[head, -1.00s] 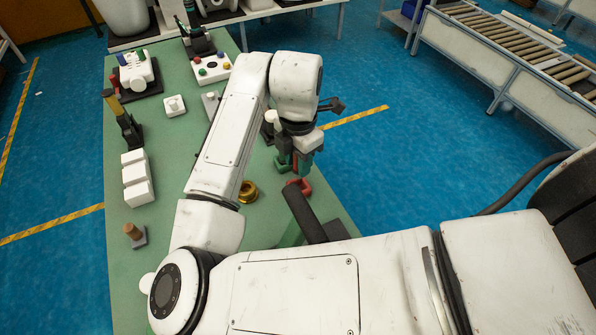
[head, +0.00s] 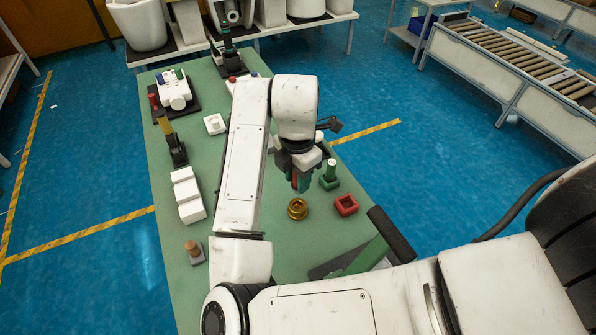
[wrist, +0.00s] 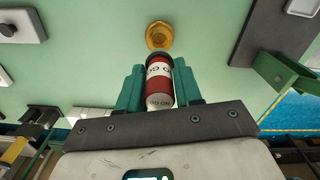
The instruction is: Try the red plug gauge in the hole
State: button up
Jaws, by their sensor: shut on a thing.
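My gripper (wrist: 159,82) is shut on the red plug gauge (wrist: 160,90), a red cylinder with white bands, a dark end and "GO" lettering. The gauge is between the teal fingers, its dark end toward the brass ring (wrist: 159,36). The ring's hole shows dark in the wrist view. In the head view my gripper (head: 302,182) is just behind the brass ring (head: 298,209) and above the bench; the gauge is mostly hidden by the fingers there. I cannot tell the exact gap, but the gauge is not seen in the hole.
A red square holder (head: 346,205), empty, stands right of the ring. White blocks (head: 187,194) and a wooden-topped peg (head: 193,249) are on the left of the green bench (head: 165,262).

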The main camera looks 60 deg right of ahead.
jog(key=shift+r+p, duration=0.1)
jog(key=shift+p, duration=0.35)
jog(key=shift+f+b, duration=1.15)
jog(key=shift+f, duration=1.55)
jog(key=shift+f+b, duration=0.3)
jog(key=shift+f, duration=0.9)
jog(key=shift+r, duration=0.1)
dwell(0.7)
jog(key=shift+r+p, duration=2.25)
jog(key=shift+p, duration=0.55)
